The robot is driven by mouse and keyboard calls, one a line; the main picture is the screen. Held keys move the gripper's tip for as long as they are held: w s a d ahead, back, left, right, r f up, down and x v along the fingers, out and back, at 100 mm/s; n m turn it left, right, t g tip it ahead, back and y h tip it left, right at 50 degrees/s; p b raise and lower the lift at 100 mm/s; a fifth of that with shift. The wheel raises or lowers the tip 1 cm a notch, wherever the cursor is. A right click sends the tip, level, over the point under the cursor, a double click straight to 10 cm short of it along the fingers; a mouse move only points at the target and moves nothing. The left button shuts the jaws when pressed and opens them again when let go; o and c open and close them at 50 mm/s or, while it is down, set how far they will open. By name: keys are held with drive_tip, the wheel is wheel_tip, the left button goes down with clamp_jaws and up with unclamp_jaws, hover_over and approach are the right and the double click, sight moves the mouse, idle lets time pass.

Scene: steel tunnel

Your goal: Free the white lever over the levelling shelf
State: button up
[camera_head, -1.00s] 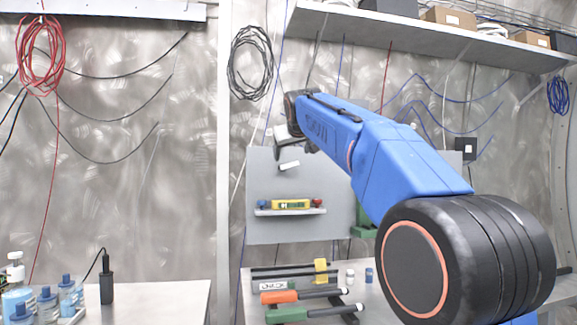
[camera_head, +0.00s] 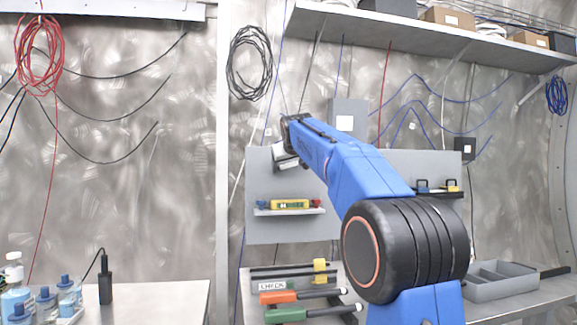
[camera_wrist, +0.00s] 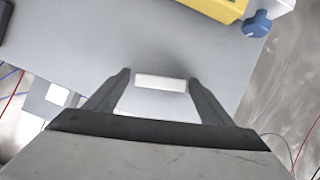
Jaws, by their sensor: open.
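The white lever (camera_wrist: 161,82) shows as a short pale bar between my fingertips in the wrist view. My gripper (camera_wrist: 158,78) is open, one finger on each side of the lever with gaps. I cannot tell how deep the lever sits between the fingers. In the head view my gripper (camera_head: 286,155) is at the grey panel (camera_head: 270,233), above the levelling shelf (camera_head: 290,211), and mostly hides the lever. The shelf holds a yellow level (camera_head: 290,204) between a blue and a red knob. The level (camera_wrist: 222,8) and blue knob (camera_wrist: 258,24) also show in the wrist view.
Below the panel, a bench holds orange- and green-handled tools (camera_head: 285,314) and a grey divided tray (camera_head: 498,280). Padlock-like items (camera_head: 437,187) sit on a small shelf to the right. Bottles (camera_head: 68,293) stand at the lower left. A long shelf (camera_head: 400,28) runs above.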

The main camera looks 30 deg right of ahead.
drive_tip(key=c, duration=1)
drive_tip(key=shift+d+f+m, duration=0.1)
drive_tip(key=shift+f+m, duration=0.05)
drive_tip(key=shift+m, duration=0.25)
drive_tip(key=shift+f+m+y, duration=0.25)
drive_tip(key=shift+m+y, duration=0.35)
drive_tip(key=shift+m, duration=0.1)
drive_tip(key=o, duration=1)
drive_tip(key=shift+s+d, duration=0.1)
drive_tip(key=v, duration=1.7)
drive_tip(key=shift+s, duration=0.3)
